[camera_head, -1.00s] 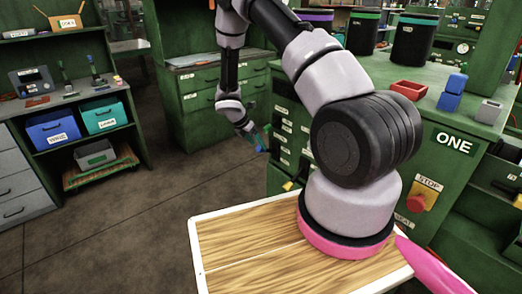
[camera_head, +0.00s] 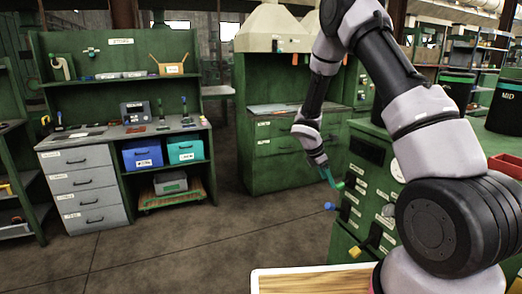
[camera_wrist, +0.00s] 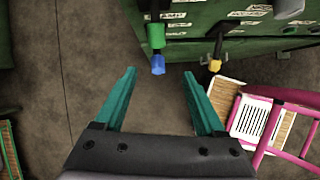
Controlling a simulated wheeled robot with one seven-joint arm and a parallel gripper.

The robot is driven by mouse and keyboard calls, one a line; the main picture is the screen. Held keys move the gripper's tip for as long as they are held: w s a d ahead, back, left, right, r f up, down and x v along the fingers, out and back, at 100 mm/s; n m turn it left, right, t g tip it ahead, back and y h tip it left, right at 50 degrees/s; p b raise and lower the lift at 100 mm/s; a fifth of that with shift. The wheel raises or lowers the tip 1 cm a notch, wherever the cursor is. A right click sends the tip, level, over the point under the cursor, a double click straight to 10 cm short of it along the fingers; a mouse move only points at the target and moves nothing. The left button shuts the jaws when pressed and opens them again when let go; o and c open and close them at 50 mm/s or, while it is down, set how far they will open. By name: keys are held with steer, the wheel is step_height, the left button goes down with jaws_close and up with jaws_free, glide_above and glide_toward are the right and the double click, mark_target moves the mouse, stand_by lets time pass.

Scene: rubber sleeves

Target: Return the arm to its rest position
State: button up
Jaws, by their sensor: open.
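My gripper (camera_wrist: 160,92) is open and empty in the wrist view, with its two teal fingers apart over the bare floor. In the head view my gripper (camera_head: 331,178) hangs at the end of my bent arm, low beside the green machine cabinet. A green and blue knob (camera_wrist: 157,45) on the cabinet lies beyond the fingertips in the wrist view. The blue knob end (camera_head: 330,206) also shows just below the gripper in the head view. I cannot tell how close the fingers are to it.
The green cabinet (camera_head: 375,160) with labels and knobs stands close on the right. A yellow knob (camera_wrist: 215,65) juts from it. A workbench with blue (camera_head: 142,155) and teal bins (camera_head: 186,150) stands at the back left. The floor (camera_head: 190,240) between is clear. A pink frame (camera_wrist: 285,95) is at right.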

steer(key=s+r+m+t+y, duration=0.1)
steer(key=s+r+m, duration=0.3)
steer(key=r, duration=0.4)
steer(key=s+r+m+y, duration=0.1)
steer(key=s+r+m, duration=0.25)
steer(key=r, duration=0.45)
steer(key=s+r+m+t+y, duration=0.1)
steer(key=s+r+m, duration=0.2)
steer(key=r+m, duration=0.35)
steer(key=s+a+r+m+t+y, duration=0.2)
steer(key=s+r+m, duration=0.3)
steer(key=s+r, duration=0.2)
steer(key=s+a+r+m+t+y, duration=0.1)
steer(key=s+r+m, duration=0.4)
steer(key=s, duration=0.7)
step_height(320, 180, up, 3)
steer(key=shift+s+a+f+t+y, duration=0.2)
steer(key=shift+s+a+t+y, duration=0.15)
steer(key=shift+a+y, duration=0.2)
